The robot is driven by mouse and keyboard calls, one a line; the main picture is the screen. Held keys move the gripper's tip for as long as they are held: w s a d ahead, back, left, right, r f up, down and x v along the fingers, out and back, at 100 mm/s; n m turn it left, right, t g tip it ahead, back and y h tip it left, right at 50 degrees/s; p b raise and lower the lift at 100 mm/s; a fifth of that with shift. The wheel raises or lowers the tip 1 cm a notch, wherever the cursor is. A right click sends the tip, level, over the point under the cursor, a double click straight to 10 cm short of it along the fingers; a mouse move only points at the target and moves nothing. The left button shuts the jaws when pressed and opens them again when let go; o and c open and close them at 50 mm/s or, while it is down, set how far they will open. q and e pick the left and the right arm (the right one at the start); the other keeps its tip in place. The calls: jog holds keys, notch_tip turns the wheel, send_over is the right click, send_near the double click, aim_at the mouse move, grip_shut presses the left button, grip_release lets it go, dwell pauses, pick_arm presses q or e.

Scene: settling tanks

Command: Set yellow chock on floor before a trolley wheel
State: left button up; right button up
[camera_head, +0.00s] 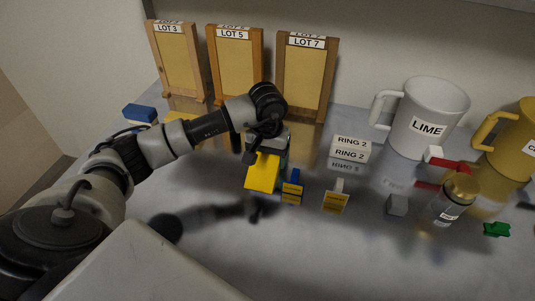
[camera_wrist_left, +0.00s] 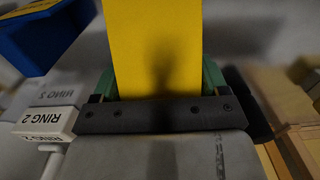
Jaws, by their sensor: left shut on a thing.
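My left gripper (camera_head: 266,150) is shut on a yellow block (camera_head: 262,174), which looks like the chock. It seems to hang above the grey, glossy surface, with a dark shadow below it. In the left wrist view the yellow block (camera_wrist_left: 155,45) sits between the green-edged fingers of the gripper (camera_wrist_left: 158,82). The gripper hides its near end. I cannot make out a trolley wheel in either view. My right gripper is not in view.
A blue-and-yellow block (camera_head: 292,189) and a yellow-labelled block (camera_head: 335,202) stand just right of the held block. RING 2 blocks (camera_head: 350,150), a LIME mug (camera_head: 428,118) and a gold-capped bottle (camera_head: 447,203) are further right. Wooden LOT boards (camera_head: 306,75) stand behind. The front middle is clear.

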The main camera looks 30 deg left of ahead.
pick_arm(q)
jog(key=shift+f, duration=0.2)
jog(key=o, duration=1.1)
jog(key=shift+r, duration=0.1)
